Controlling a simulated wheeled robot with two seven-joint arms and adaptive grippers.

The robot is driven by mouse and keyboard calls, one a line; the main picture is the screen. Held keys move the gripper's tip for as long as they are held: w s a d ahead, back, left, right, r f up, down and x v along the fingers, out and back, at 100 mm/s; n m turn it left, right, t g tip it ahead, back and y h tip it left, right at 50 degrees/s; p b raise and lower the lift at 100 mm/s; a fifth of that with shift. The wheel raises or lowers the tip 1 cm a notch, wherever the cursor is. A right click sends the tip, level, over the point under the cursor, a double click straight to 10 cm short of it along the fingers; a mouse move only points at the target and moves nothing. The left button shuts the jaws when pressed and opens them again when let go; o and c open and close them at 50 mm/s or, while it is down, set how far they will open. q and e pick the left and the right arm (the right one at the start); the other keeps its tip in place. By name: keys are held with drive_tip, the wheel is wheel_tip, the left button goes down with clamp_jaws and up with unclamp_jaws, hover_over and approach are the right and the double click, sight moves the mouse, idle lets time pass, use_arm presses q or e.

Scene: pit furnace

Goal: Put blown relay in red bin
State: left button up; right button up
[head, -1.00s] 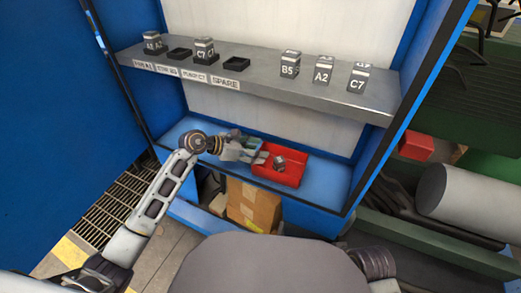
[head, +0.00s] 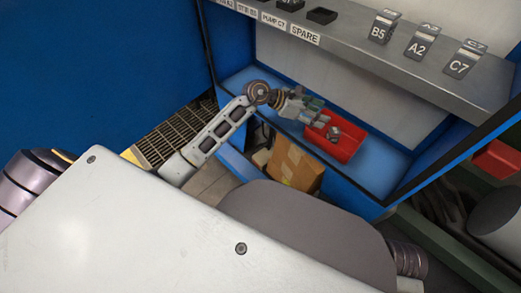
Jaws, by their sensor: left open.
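The red bin (head: 345,150) sits on the blue lower ledge. A small grey block-shaped relay (head: 332,133) lies inside it; its marking is too small to read. My left gripper (head: 319,118) is open and empty at the bin's left edge, just beside the relay and apart from it. My right gripper is out of view.
The upper grey shelf (head: 350,53) holds relays marked B5 (head: 380,29), A2 (head: 421,42) and C7 (head: 463,60), and an empty dark socket (head: 322,16) above the SPARE label. A cardboard box (head: 294,163) stands below the ledge.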

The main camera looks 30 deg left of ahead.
use_arm(q)
wheel_tip(320, 180, up, 10)
drive_tip(key=s+n+t+h, duration=0.1)
drive_tip(key=n+t+h, duration=0.2)
drive_tip(key=n+t, duration=0.65)
drive_tip(key=s+a+f+n+t+y, duration=0.1)
drive_tip(key=a+f+n+t+y, duration=0.1)
drive_tip(key=a+n+y, duration=0.65)
drive_tip(key=a+f+n+t+y, duration=0.2)
drive_tip(key=a+n+y, duration=0.15)
drive_tip(key=n, duration=0.95)
drive_tip(key=s+a+f+n+g+y, duration=0.1)
drive_tip(key=s+f+n+g+y, duration=0.1)
drive_tip(key=s+f+n+g, duration=0.4)
drive_tip(key=s+a+f+n+g+y, duration=0.2)
drive_tip(key=s+f+n, duration=0.15)
drive_tip(key=f, duration=0.45)
drive_tip(key=s+d+f+n+g+h, duration=0.1)
drive_tip(key=s+d+f+n+g, duration=0.1)
drive_tip(key=s, duration=0.6)
drive_tip(key=s+d+f+n+g+h, duration=0.2)
drive_tip(key=s+d+f+g, duration=0.2)
drive_tip(key=s, duration=0.5)
wheel_tip(320, 180, down, 3)
drive_tip(key=shift+s+d+r+g+h, duration=0.2)
drive_tip(key=shift+g+h, duration=0.1)
drive_tip(key=shift+g, duration=0.95)
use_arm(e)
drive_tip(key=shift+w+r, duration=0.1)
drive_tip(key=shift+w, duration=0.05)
